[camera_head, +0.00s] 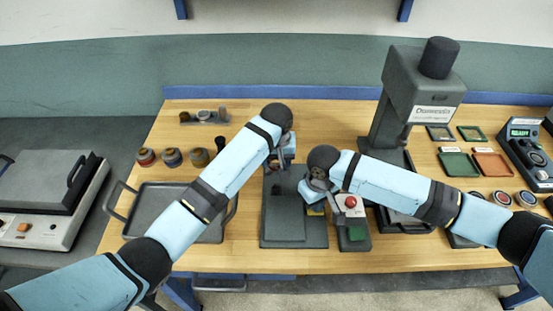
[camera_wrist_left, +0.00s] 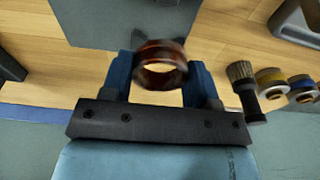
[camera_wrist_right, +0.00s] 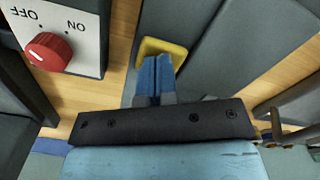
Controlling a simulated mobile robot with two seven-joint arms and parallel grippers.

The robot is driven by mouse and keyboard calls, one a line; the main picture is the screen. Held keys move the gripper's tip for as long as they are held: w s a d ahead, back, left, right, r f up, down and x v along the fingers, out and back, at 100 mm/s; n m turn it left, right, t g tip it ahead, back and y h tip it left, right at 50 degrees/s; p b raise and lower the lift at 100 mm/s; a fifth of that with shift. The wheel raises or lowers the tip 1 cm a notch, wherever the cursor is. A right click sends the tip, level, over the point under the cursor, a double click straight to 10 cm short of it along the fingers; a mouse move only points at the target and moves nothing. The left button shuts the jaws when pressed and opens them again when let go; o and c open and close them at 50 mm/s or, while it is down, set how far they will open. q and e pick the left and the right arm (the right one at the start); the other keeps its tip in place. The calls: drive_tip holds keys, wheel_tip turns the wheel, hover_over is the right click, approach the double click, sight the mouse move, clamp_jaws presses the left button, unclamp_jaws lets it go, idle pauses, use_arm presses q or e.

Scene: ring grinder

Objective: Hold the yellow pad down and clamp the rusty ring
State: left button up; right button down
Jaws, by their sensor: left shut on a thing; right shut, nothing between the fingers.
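The rusty ring (camera_wrist_left: 160,46) is a reddish-brown band held between the blue fingers of my left gripper (camera_wrist_left: 160,72), above the wooden table. In the head view my left gripper (camera_head: 283,163) is at the back edge of the dark grey fixture (camera_head: 290,234), and the ring is hard to make out there. The pad also shows in the head view (camera_head: 316,211), partly behind my right gripper (camera_head: 308,192).
A control box (camera_head: 356,236) with a red knob (camera_head: 351,202) stands just right of the fixture. A tall grey press (camera_head: 390,125) is behind it. A grey tray (camera_head: 165,200) lies left. Several jars and a brush (camera_wrist_left: 243,85) are at the back left.

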drive_tip(key=shift+f, duration=0.35)
use_arm(q)
drive_tip(key=shift+f, duration=1.15)
